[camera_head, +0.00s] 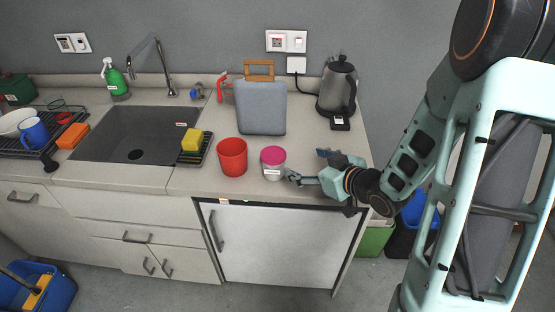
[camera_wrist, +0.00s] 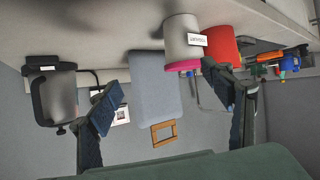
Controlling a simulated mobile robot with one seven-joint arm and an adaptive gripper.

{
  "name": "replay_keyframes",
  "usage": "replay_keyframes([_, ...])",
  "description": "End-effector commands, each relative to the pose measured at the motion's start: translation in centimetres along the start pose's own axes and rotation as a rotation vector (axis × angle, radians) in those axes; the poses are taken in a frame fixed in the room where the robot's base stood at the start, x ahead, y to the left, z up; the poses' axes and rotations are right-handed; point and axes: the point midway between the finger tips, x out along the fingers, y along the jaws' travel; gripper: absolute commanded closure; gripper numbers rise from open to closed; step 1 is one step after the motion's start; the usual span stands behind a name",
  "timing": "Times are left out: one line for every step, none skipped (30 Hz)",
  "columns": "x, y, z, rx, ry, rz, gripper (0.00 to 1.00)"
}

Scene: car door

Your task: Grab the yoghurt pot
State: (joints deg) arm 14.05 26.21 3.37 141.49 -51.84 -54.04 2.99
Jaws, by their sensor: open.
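The yoghurt pot (camera_head: 273,164) is a whitish tub with a pink lid and a small label. It stands upright on the counter, just right of a red cup (camera_head: 232,157). My gripper (camera_head: 308,166) is low over the counter, right of the pot, with its fingers spread and nothing between them. In the wrist view, which is upside down, the pot (camera_wrist: 185,40) shows beyond the fingertips of my gripper (camera_wrist: 160,85), towards the right finger. The right fingertip overlaps the red cup (camera_wrist: 222,44) in that view. Whether a finger touches the pot is unclear.
A grey-blue box-like case (camera_head: 261,108) with a wooden handle stands behind the pot. A kettle (camera_head: 339,90) stands at the back right. A yellow sponge (camera_head: 191,140) lies beside the sink (camera_head: 135,135). Counter space in front of the case is narrow.

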Motion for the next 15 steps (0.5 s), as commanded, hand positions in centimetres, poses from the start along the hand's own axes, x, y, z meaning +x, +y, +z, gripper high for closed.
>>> replay_keyframes([-0.1,-1.4,0.1,0.033,0.026,-0.032,0.26])
replay_keyframes([-0.1,-2.2,0.0,0.047,0.041,-0.047,0.26])
replay_keyframes([-0.2,-2.9,-0.2,0.061,0.056,-0.063,0.26])
replay_keyframes([-0.1,-3.3,-0.3,0.069,0.065,-0.073,0.26])
replay_keyframes([0.0,-3.6,-0.4,0.075,0.072,-0.08,0.26])
replay_keyframes([0.4,-3.9,-0.6,0.08,0.078,-0.087,0.26])
replay_keyframes([0.8,-4.0,-0.7,0.081,0.08,-0.089,0.26])
replay_keyframes([1.3,-4.1,-0.8,0.081,0.082,-0.091,0.26])
replay_keyframes([1.9,-4.2,-0.8,0.082,0.082,-0.092,0.26])
replay_keyframes([2.5,-4.2,-0.9,0.081,0.082,-0.091,0.26])
replay_keyframes([3.0,-4.3,-0.9,0.08,0.081,-0.091,0.26])
replay_keyframes([3.5,-4.2,-1.0,0.08,0.08,-0.09,0.26])
replay_keyframes([3.9,-4.2,-1.0,0.079,0.08,-0.089,0.26])
replay_keyframes([4.3,-4.3,-1.1,0.079,0.08,-0.089,0.26])
replay_keyframes([4.7,-4.3,-1.1,0.079,0.079,-0.088,0.26])
